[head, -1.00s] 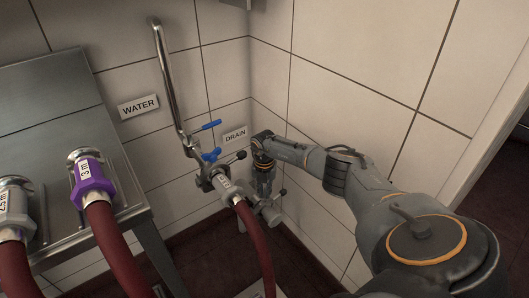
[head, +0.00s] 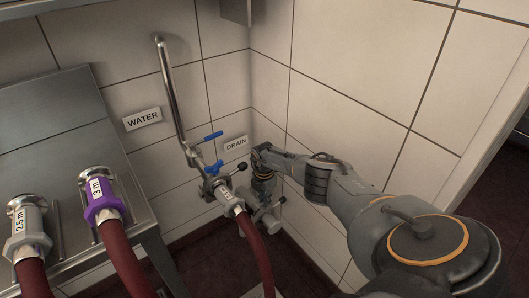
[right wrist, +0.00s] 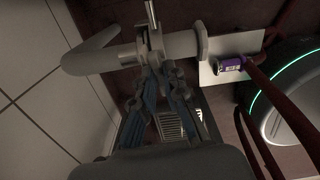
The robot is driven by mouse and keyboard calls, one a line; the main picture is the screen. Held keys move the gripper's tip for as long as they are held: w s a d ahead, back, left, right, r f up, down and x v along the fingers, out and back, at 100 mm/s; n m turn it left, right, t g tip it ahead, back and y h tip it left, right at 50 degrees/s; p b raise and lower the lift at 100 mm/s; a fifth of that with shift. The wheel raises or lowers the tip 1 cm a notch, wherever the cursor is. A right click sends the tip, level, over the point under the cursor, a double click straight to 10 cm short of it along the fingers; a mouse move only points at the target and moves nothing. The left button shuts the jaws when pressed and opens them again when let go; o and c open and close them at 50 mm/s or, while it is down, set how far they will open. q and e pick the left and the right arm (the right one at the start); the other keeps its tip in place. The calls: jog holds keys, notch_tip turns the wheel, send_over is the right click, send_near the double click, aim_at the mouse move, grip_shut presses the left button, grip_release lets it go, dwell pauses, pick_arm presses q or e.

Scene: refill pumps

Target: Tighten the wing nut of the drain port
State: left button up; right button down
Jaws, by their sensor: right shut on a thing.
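The drain port (head: 270,217) is a grey pipe low in the wall corner, below the DRAIN sign (head: 236,144). In the right wrist view the drain pipe (right wrist: 110,55) runs across the top, with a metal clamp around it. My right gripper (head: 262,196) points down at the port. In the right wrist view its fingers (right wrist: 158,68) come together at the clamp and are shut on the wing nut; the exact contact is hard to see. My left gripper is in neither view.
A steel panel (head: 60,150) holds purple (head: 102,203) and grey (head: 27,233) couplings with red hoses. Tiled walls close in the corner. A floor grate (right wrist: 168,126) lies below.

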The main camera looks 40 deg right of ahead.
dwell(0.4)
jog(key=c, duration=1.4)
grip_release()
jog(key=shift+r, duration=0.15)
notch_tip(320, 180, up, 12)
